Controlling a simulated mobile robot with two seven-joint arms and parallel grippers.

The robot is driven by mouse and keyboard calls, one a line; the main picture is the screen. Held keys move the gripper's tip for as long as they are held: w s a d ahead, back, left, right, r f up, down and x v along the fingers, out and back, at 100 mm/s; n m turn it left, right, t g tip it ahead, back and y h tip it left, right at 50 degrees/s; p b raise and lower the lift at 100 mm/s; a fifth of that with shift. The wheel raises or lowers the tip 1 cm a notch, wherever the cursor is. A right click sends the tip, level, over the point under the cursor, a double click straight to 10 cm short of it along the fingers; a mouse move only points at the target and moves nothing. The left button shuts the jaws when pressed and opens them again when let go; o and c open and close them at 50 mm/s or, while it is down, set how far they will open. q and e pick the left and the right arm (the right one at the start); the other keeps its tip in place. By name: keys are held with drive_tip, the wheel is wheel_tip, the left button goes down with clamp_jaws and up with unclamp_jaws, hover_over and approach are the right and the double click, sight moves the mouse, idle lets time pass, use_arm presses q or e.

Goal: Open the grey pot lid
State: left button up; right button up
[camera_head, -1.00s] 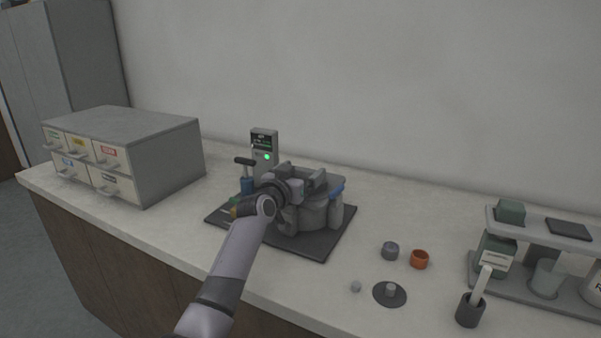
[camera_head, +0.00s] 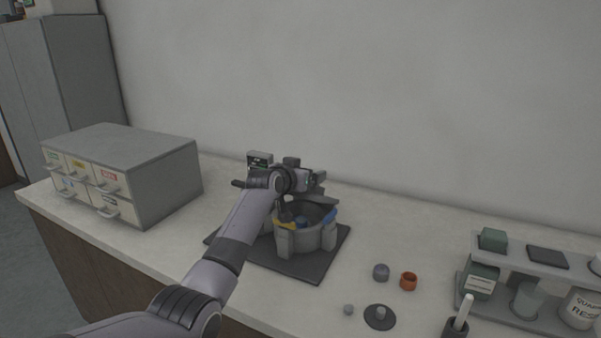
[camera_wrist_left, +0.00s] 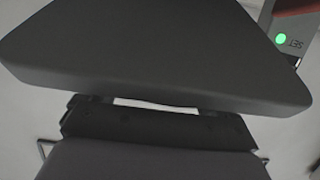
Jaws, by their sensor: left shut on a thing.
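The grey pot (camera_head: 303,238) stands on a dark base plate (camera_head: 331,253), and its open mouth shows a blue part inside. The grey lid (camera_head: 322,199) is raised and tilted up at the back of the pot, partly hidden by my left arm. My left gripper (camera_head: 309,181) is above the back of the pot, shut on the lid's handle; the fingertips are mostly hidden. In the left wrist view a large dark surface fills the upper picture, and I cannot tell what it is. My right gripper is not in view.
A control box (camera_head: 259,160) stands behind the pot; its green light shows in the left wrist view (camera_wrist_left: 280,40). A drawer cabinet (camera_head: 150,177) is left. Small grey and orange rings (camera_head: 408,281), a dark disc (camera_head: 380,317) and a shelf rack (camera_head: 520,260) are right.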

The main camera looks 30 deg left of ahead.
use_arm(q)
drive_tip(key=shift+w+a+r+g, duration=0.1)
drive_tip(key=shift+w+r+g, duration=0.2)
drive_tip(key=shift+w+r, duration=0.35)
drive_tip(key=shift+s, duration=0.1)
drive_tip(key=o, duration=1.2)
drive_tip(key=shift+c, duration=0.2)
drive_tip(key=shift+o, duration=0.4)
drive_tip(key=shift+f, duration=0.15)
drive_tip(key=shift+s, duration=0.15)
drive_tip(key=shift+s, duration=0.55)
drive_tip(key=shift+r+b+v, duration=0.15)
drive_tip(key=shift+v, duration=1.3)
drive_tip(key=shift+r+b+v, duration=0.15)
drive_tip(key=shift+v, duration=1.35)
drive_tip(key=shift+w, duration=0.15)
